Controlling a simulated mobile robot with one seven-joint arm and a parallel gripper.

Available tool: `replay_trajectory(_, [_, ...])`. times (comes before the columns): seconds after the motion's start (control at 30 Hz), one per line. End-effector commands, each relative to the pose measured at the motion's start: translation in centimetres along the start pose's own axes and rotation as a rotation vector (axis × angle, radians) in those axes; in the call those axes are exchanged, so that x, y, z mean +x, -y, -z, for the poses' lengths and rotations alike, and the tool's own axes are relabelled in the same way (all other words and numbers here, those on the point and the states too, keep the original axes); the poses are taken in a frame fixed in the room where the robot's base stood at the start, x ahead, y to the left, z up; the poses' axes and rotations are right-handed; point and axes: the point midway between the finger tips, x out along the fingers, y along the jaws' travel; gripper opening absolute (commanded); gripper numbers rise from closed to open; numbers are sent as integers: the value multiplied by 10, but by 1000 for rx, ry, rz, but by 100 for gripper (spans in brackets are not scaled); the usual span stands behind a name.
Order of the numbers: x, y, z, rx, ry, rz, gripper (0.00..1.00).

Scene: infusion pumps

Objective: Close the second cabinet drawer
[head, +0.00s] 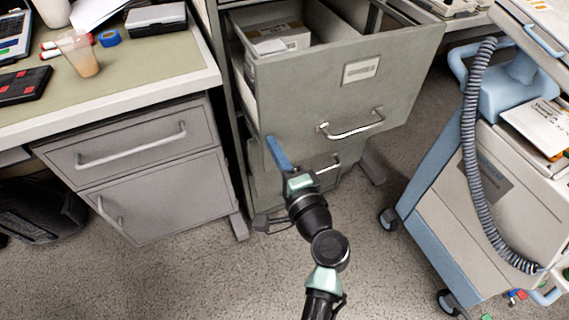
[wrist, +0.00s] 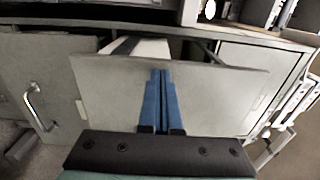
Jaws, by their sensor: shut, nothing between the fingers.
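The grey filing cabinet has a drawer (head: 300,110) pulled far out, with a label holder and a bar handle (head: 350,125) on its front. It also shows in the wrist view as a wide panel (wrist: 215,95). A lower drawer front (head: 270,190) is mostly hidden below it. My gripper (head: 272,140) has its blue fingers shut and empty at the lower left of the open drawer's front. In the wrist view the fingers (wrist: 161,72) overlap that panel. I cannot tell whether they touch it.
A cardboard box (head: 272,38) lies inside the open drawer. A desk with a grey cabinet (head: 150,165) stands at left, with a cup (head: 80,55) on top. A wheeled medical cart (head: 480,190) with a coiled hose stands at right. Bare floor lies in front.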

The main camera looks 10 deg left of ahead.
Motion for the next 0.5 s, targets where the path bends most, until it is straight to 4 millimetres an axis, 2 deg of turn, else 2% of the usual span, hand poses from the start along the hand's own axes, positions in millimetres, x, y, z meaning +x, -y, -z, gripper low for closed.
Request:
replay_trajectory(0.13, [8, 0, 0, -1, 1, -1, 0])
replay_trajectory(0.5, [9, 0, 0, -1, 0, -1, 0])
